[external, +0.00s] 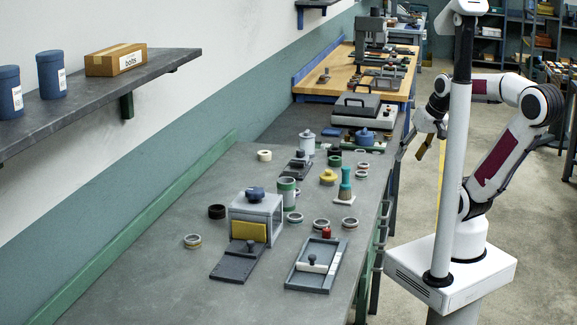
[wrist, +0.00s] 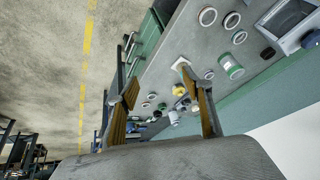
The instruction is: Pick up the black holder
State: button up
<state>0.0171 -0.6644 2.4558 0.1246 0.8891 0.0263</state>
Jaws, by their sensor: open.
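My gripper (external: 413,150) is open and empty, raised beside the right edge of the workbench. In the wrist view my gripper (wrist: 158,77) shows its two tan-padded fingers spread wide, with nothing between the pads. Several dark items could be the black holder, and I cannot tell which is meant. One is a small dark base with a knob (external: 295,168) in the middle of the bench. Another is a dark grey plate with a knob (external: 238,264) near the front. A dark tray with a white bar (external: 303,279) lies to its right. My gripper touches none of them.
The grey bench (external: 150,255) carries several rings, a clear-sided box with a blue knob (external: 256,207), a green-banded container (external: 287,192) and a teal peg on a white base (external: 345,188). A wall shelf (external: 130,78) is at left. The bench's front left is clear.

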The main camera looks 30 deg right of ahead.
jog(key=w+a+r+m+y, duration=0.1)
jog(key=w+a+m+y, duration=0.25)
jog(key=w, duration=0.45)
jog(key=w+a+r+m+y, duration=0.15)
jog(key=w+a+m, duration=0.25)
jog(key=w, duration=0.4)
jog(key=w+d+f+m+t+y, duration=0.1)
jog(key=w+m, duration=0.3)
jog(key=w, duration=0.4)
jog(key=w+d+f+m+t+y, duration=0.1)
jog(key=w+m+t, duration=0.1)
jog(key=w+m, duration=0.35)
jog(key=m+t+h, duration=0.5)
jog(key=m, duration=1)
send_near(336, 150)
jog(key=shift+x, duration=1.05)
jog(key=shift+w, duration=0.1)
jog(key=shift+x, duration=1.2)
jog(key=shift+w, duration=0.1)
